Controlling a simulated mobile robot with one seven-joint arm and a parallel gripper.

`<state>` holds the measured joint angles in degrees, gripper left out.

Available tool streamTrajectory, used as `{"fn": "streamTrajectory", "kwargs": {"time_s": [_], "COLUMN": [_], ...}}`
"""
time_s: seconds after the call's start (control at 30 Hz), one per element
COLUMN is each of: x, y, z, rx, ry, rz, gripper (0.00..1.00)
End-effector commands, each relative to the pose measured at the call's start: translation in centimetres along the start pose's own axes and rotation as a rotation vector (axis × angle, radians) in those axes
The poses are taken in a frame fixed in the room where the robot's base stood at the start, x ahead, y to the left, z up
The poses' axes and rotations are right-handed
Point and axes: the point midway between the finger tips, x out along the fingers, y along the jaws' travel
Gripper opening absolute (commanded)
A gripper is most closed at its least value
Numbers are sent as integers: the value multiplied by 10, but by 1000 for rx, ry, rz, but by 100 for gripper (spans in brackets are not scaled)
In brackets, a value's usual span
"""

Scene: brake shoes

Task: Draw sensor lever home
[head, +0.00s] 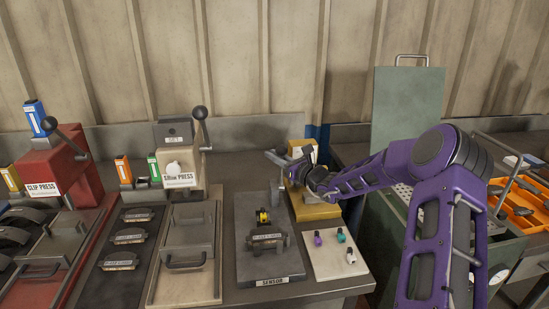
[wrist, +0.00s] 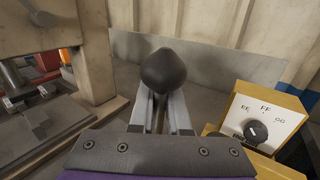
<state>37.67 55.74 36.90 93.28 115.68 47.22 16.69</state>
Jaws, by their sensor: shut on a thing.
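My gripper (head: 297,166) is at the back of the sensor station, beside the yellow sensor unit. In the wrist view its two pale fingers (wrist: 162,110) are closed on a dark rounded lever knob (wrist: 165,72). The lever's shaft is mostly hidden between the fingers. The yellow sensor unit (head: 312,210) has a dial face (wrist: 262,118) with a black knob, just right of the fingers in the wrist view.
A cream shim press (head: 180,160) with an upright black-knobbed lever stands left of the station. A red clip press (head: 75,165) is farther left. A pale board with small coloured pieces (head: 327,266) lies at the right. The green case (head: 408,115) and orange tray (head: 520,215) are beyond my arm.

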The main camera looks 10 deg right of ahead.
Motion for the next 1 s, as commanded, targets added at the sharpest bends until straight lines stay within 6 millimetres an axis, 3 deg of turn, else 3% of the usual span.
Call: {"fn": "streamTrajectory", "kwargs": {"time_s": [0.6, 1.0], "x": [-34, -46], "y": [22, 30], "z": [-2, 0], "rx": [-213, -287], "ry": [-322, -432], "rz": [15, 20], "gripper": [0, 0]}}
